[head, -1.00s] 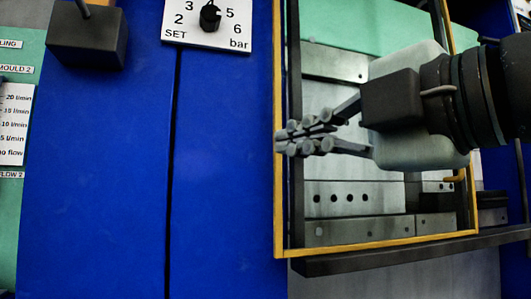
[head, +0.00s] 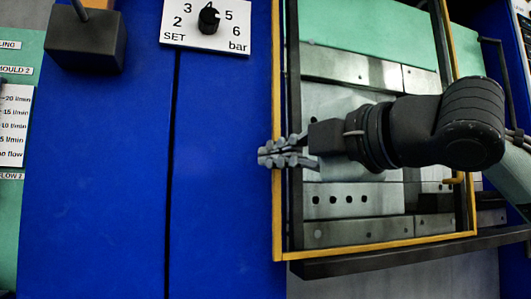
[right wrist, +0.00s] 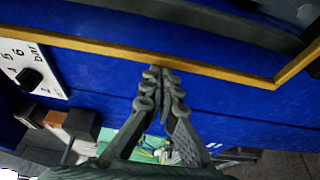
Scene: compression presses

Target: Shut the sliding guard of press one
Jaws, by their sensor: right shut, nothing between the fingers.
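Press one's sliding guard appears as a yellow-edged frame (head: 278,225) in front of the press opening in the head view. Plates and blocks of the press show through it, so the opening is in sight. My right gripper (head: 272,153) is shut and empty, with its fingertips at the guard's left yellow upright. In the right wrist view the fingertips (right wrist: 160,88) overlap the guard's yellow edge (right wrist: 110,48); I cannot tell whether they touch it. My right wrist and arm hide part of the opening. My left gripper is not in view.
A dark rail (head: 390,262) runs below the guard. Left of it is a broad blue panel (head: 225,190), with a pressure dial plate (head: 235,28) above and a dark block (head: 87,40) at upper left. Labels and a flow scale (head: 14,125) are at the far left.

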